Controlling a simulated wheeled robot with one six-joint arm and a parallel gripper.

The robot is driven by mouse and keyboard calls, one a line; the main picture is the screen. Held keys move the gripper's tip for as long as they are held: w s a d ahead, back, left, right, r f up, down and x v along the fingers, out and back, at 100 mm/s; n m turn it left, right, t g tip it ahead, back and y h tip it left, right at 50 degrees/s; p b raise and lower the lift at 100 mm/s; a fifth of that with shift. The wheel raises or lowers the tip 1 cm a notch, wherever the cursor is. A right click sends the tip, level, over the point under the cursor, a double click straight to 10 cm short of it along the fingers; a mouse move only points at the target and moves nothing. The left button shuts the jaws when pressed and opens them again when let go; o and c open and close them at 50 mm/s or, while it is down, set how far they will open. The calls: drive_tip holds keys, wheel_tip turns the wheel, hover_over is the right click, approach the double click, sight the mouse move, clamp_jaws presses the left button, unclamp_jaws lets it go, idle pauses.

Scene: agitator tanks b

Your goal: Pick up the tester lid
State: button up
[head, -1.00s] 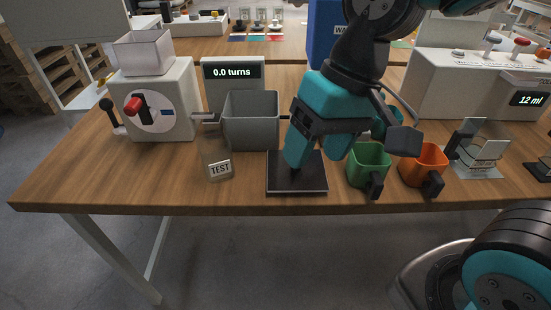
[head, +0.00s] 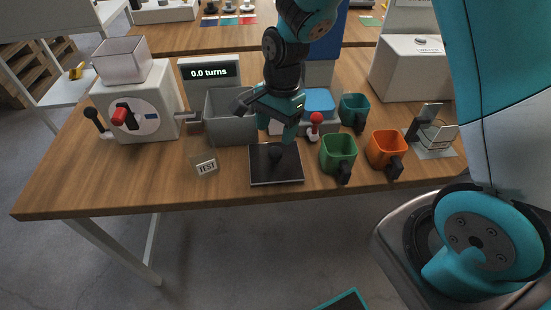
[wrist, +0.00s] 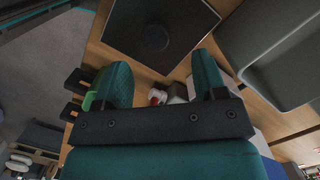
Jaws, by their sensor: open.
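The tester lid (head: 288,174) looks to be the flat, dark square plate with a black round knob in its middle, lying near the table's front edge. In the wrist view the lid (wrist: 183,22) is at the top, with its knob in sight ahead of the fingers. My gripper (head: 283,133) is above and behind the lid in the head view, apart from it. In the wrist view my gripper (wrist: 160,68) has its two teal fingers wide apart with nothing held between them.
An open grey bin (head: 230,135) stands left of my gripper, before a "0.0 turns" display (head: 210,72). A TEST sign (head: 205,167) lies left of the lid. Green (head: 338,150) and orange (head: 384,148) cups stand right. A red-knobbed item (head: 315,125) is behind.

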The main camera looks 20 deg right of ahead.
sight(275, 151)
drive_tip(key=shift+s+a+f+p, duration=0.1)
drive_tip(key=shift+s+f+p, duration=0.1)
drive_tip(key=shift+f, duration=1)
drive_tip(key=shift+s+a+f+p, duration=0.15)
drive_tip(key=shift+f+p, duration=0.05)
drive_tip(key=shift+f, duration=0.95)
drive_tip(key=shift+s+a+f+p, duration=0.1)
drive_tip(key=shift+s+f+p, duration=0.1)
drive_tip(key=shift+f, duration=1)
drive_tip(key=c, duration=1)
drive_tip(key=shift+r, duration=0.1)
wheel_tip(275, 151, up, 20)
drive_tip(key=shift+f+b, duration=0.1)
drive_tip(key=shift+b, duration=0.25)
